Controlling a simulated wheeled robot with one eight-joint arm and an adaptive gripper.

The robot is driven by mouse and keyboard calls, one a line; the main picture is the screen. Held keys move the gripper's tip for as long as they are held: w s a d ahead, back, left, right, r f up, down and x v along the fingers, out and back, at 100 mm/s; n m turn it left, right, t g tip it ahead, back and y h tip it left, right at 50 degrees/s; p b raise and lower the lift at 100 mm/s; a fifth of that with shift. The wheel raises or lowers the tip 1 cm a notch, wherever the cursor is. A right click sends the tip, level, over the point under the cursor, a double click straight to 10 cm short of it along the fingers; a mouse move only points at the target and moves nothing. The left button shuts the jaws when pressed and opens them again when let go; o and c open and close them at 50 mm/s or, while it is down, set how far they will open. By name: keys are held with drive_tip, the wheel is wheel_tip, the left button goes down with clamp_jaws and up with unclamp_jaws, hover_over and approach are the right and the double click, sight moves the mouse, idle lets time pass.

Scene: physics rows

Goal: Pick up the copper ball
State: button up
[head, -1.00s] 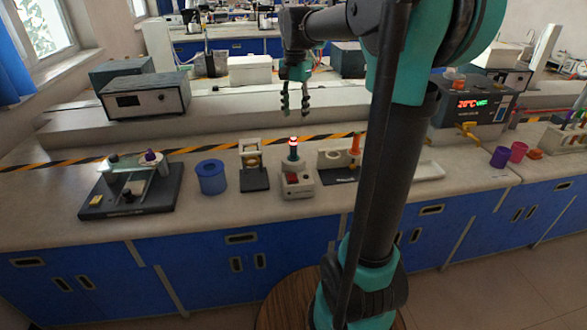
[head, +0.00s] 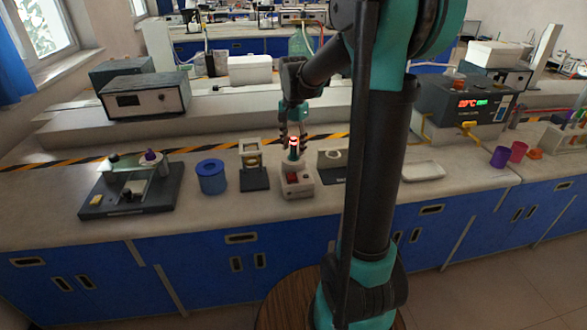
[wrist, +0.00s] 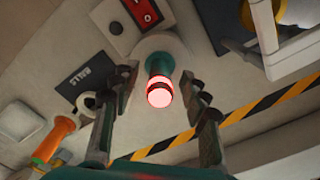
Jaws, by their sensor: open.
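No plain copper-coloured ball can be made out. A dark teal post (wrist: 160,68) with a glowing pink-red rounded tip (wrist: 159,96) stands upright on a pale box with a red switch (wrist: 135,8). In the head view, the glowing tip (head: 294,142) and the box (head: 297,184) show near the bench middle. I cannot tell whether this tip is the copper ball. My gripper (wrist: 160,82) is open, with one finger on each side of the post and gaps between. In the head view, my gripper (head: 293,137) is over the box, at the tip.
A striped strip (head: 225,145) runs behind.

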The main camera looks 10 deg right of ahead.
drive_tip(key=shift+c, duration=0.6)
clamp_jaws()
drive_tip(key=shift+r, duration=0.1)
wheel_tip(320, 180, up, 22)
idle(0.6)
